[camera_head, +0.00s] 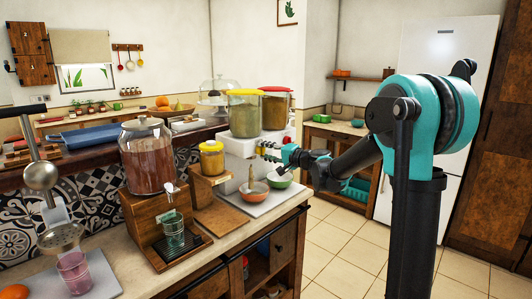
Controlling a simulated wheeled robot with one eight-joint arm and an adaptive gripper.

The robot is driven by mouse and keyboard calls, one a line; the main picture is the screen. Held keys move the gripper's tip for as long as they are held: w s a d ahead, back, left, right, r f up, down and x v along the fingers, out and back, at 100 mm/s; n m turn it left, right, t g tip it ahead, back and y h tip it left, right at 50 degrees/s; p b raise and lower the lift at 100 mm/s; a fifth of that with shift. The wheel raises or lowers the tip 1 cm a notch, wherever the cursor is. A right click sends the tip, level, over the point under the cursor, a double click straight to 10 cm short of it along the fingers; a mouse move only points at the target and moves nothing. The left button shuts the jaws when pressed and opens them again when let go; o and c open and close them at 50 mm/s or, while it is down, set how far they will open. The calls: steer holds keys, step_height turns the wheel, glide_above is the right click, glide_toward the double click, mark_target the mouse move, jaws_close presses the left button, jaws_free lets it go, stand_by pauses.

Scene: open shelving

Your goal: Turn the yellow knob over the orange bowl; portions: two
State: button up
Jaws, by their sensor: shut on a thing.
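A white dispenser (238,147) stands at the far end of the counter with two clear containers on top. The left container (245,116) has a yellow lid, and the right one (277,110) has a red lid. An orange bowl (254,193) and a green bowl (280,180) sit below its front on a light tray (258,209). My gripper (267,152) reaches in from the right to the dispenser's front, above the bowls. It is shut on the yellow knob (260,150), which is small and mostly covered by the fingers. The bowls' contents are too small to tell.
A yellow-lidded jar (211,158) stands on a wooden stand left of the dispenser. A large glass jar (147,157) sits on a wooden dispenser with a glass (173,231) below. The tiled floor right of the counter is clear.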

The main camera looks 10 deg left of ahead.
stand_by(0.4)
steer(key=o, duration=1.1)
steer(key=shift+o, duration=0.2)
steer(key=v, duration=1.2)
